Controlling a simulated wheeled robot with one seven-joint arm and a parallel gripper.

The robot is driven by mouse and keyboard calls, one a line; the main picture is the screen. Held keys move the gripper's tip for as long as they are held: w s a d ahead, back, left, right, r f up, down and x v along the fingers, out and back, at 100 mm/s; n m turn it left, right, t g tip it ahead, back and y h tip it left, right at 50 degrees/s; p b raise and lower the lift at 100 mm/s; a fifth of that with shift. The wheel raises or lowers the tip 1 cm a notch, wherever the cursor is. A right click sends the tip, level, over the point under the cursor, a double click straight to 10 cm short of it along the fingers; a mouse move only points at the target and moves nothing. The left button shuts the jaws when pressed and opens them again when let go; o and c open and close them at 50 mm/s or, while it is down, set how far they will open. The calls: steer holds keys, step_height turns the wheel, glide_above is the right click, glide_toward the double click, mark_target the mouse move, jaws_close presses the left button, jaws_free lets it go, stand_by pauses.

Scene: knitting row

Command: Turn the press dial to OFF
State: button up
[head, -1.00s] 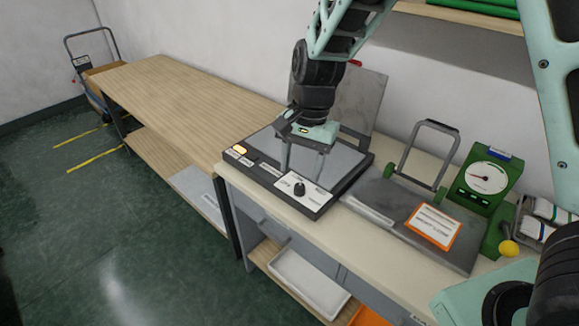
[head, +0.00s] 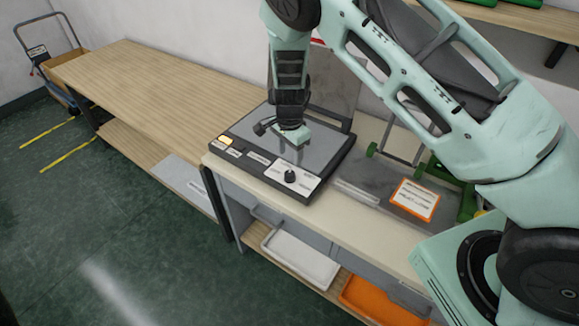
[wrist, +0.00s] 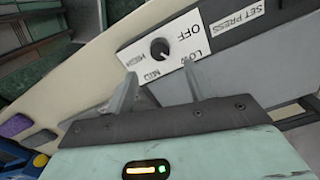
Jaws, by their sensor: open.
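The press (head: 240,134) is a dark flat box with a grey plate on the bench. Its dial (head: 291,176) is a black round knob on a white panel at the front right corner. In the wrist view the dial (wrist: 160,48) has OFF, LOW, MID and HIGH printed around it; I cannot tell which one it points to. My gripper (head: 297,157) is above the press's front part, just behind the dial in the head view. In the wrist view my gripper (wrist: 159,72) is open and empty, fingertips apart, with the dial just beyond the gap between them.
An amber light (head: 224,140) glows at the press's front left corner. A plate with an orange-edged card (head: 414,199) lies to the right. A bare wooden table (head: 150,75) stands to the left. A white tray (head: 300,260) sits on the lower shelf.

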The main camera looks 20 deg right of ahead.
mark_target(290, 173)
step_height(290, 173, down, 8)
steer(key=shift+r+p, duration=0.1)
steer(key=shift+p, duration=1)
steer(key=c, duration=1)
